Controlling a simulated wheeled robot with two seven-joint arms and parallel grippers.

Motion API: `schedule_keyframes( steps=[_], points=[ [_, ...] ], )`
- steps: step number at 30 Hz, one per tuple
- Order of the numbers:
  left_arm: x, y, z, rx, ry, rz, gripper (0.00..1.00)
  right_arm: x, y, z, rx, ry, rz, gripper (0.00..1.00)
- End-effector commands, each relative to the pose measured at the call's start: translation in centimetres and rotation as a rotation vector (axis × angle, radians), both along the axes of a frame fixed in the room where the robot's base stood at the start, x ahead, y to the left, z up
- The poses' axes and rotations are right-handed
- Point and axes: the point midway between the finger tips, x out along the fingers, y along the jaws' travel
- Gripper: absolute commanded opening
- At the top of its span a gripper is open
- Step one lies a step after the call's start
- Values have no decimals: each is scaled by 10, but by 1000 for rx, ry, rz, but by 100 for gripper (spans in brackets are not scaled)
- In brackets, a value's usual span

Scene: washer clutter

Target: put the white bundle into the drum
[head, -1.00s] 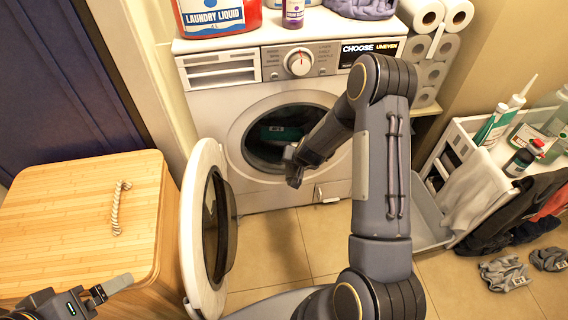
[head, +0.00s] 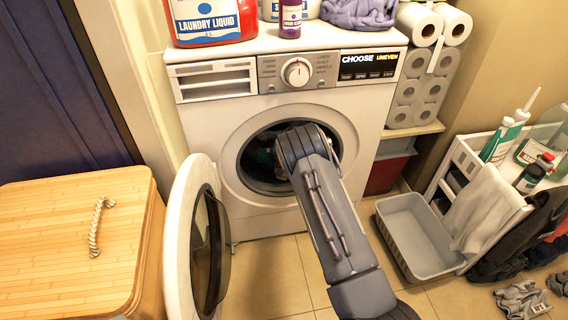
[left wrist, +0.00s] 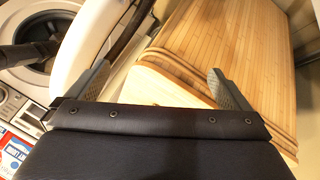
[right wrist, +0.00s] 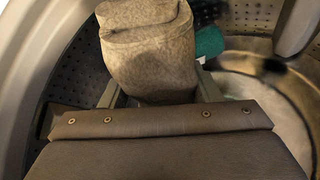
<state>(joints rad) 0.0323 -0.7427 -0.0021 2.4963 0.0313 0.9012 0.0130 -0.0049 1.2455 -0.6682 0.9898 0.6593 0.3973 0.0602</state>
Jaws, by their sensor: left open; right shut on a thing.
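The white bundle (right wrist: 150,55), a folded cloth that looks beige in the shade, is between the fingers of my right gripper (right wrist: 158,90), which is shut on it. Bundle and gripper are inside the drum (right wrist: 72,75), whose perforated wall shows around them in the right wrist view. In the head view my right arm reaches through the round opening of the washer (head: 215,125) and hides the bundle and gripper. My left gripper (left wrist: 158,82) is open and empty, above the front of the wooden hamper (left wrist: 215,40).
The washer door (head: 178,235) stands open at the left, beside the hamper. A green item (right wrist: 209,42) lies in the drum behind the bundle. A grey basket (head: 412,232) and a white cart (head: 470,160) stand at the right. Laundry liquid (head: 207,20) is on top.

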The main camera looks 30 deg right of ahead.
Motion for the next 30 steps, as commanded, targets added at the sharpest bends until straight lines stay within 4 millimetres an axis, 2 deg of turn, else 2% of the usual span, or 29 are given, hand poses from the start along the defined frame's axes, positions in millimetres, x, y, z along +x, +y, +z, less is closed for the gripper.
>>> schedule_keyframes(
  steps=[3, 7, 10, 17, 24, 30],
  points=[
    [0, 0, -8, 0, 0, 0, 100, 17, -5, -2, -1, -3, 0, 28],
    [0, 0, -9, 0, 0, 0, 100, 24, -5, 0, 0, -2, -1, 28],
    [0, 0, -13, 0, 0, 0, 100, 25, -5, -6, 1, 0, -2, 28],
    [0, 0, -29, 0, 0, 0, 100, 24, -5, -36, 1, -1, 0, 28],
    [0, 0, -27, 0, 0, 0, 100, 25, -5, -34, 1, -3, 0, 28],
    [0, 0, -34, 0, 0, 0, 100, 25, -5, -41, 1, -2, 0, 28]
  ],
)
